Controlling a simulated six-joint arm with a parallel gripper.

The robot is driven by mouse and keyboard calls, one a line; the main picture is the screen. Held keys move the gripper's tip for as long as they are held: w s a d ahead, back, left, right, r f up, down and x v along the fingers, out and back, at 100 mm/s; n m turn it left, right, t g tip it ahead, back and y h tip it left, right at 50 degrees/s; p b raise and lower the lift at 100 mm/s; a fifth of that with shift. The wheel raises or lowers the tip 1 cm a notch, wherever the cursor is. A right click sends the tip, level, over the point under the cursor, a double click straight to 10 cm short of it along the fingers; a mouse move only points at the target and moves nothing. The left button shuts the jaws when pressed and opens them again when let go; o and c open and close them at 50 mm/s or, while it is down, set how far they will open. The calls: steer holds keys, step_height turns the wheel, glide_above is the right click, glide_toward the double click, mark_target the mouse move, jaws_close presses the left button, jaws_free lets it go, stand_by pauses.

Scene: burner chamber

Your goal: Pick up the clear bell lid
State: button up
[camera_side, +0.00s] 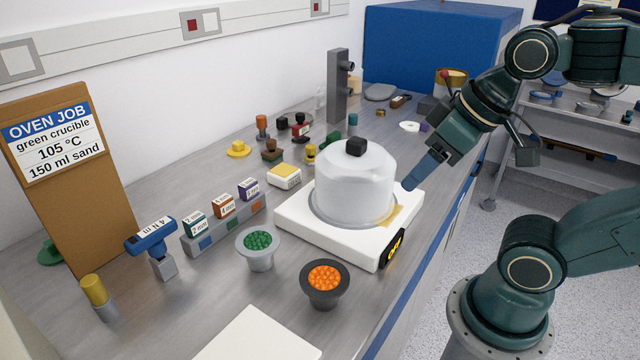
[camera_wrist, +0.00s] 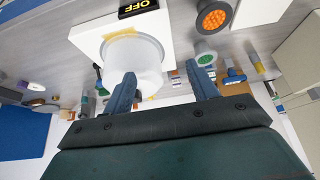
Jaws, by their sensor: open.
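The clear bell lid (camera_side: 354,188) is a frosted, see-through dome with a black knob (camera_side: 356,147) on top. It stands upright on the white burner plate (camera_side: 297,228), over a grey round rim. My gripper (camera_side: 412,181) is just right of the lid in the side view, tilted down toward the plate's right edge. In the wrist view the jaws of my gripper (camera_wrist: 165,76) are apart with nothing held. I cannot tell whether a finger touches the lid.
A green-filled cup (camera_side: 259,248) and an orange-filled cup (camera_side: 324,285) stand in front of the plate. A rack of labelled blocks (camera_side: 225,225), a blue-handled tool (camera_side: 152,240) and an oven-job board (camera_side: 70,180) stand left. A grey post (camera_side: 338,85) rises behind. Small parts lie between.

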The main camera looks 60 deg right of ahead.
steer(key=w+d+r+n+g, duration=0.2)
steer(key=w+d+r+n, duration=0.3)
steer(key=w+n, duration=0.3)
steer(key=w+d+r+n+g, duration=0.3)
steer(key=w+d+r+n, duration=0.1)
steer(key=w+n, duration=0.5)
steer(key=shift+d+r+n+g, duration=0.35)
steer(key=shift+d+n, duration=0.15)
steer(key=shift+d, duration=0.15)
steer(key=shift+w, duration=0.1)
glide_above(357, 139)
steer(key=shift+f, duration=4.35)
steer(key=shift+f, duration=2.6)
